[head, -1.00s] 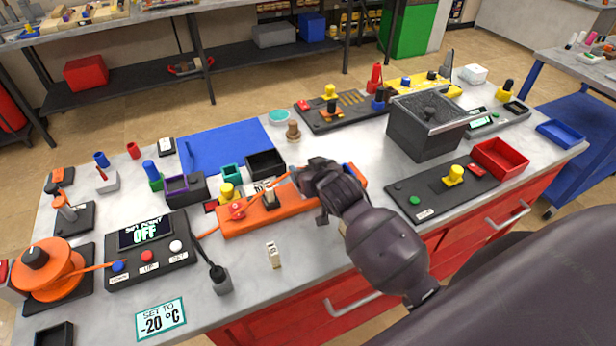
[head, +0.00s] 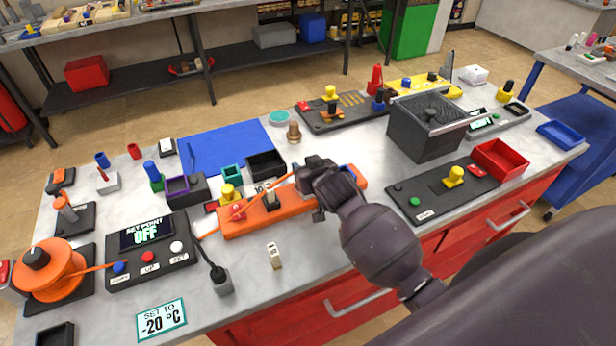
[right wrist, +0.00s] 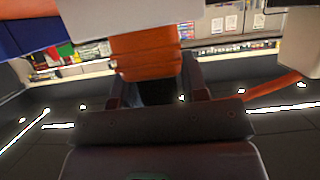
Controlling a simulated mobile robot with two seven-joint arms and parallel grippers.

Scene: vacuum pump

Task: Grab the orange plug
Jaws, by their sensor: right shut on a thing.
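My right gripper (head: 305,186) is over the right part of the orange power strip (head: 245,224) on the workbench. In the right wrist view, the right gripper (right wrist: 155,88) is shut on the orange plug (right wrist: 147,52), which sits between its two fingers. In the head view the gripper hides the plug. An orange cable (head: 268,189) runs up to the gripper from the left, over the strip; it also shows in the right wrist view (right wrist: 272,87). I cannot tell whether the plug touches the strip. My left gripper is not in view.
A black plug (head: 270,198) and a red knob (head: 238,212) are on the strip. Left are a control box (head: 150,262) reading OFF and an orange cable reel (head: 50,270). A small white block (head: 274,256) stands in front. The blue mat (head: 225,147) behind is mostly clear.

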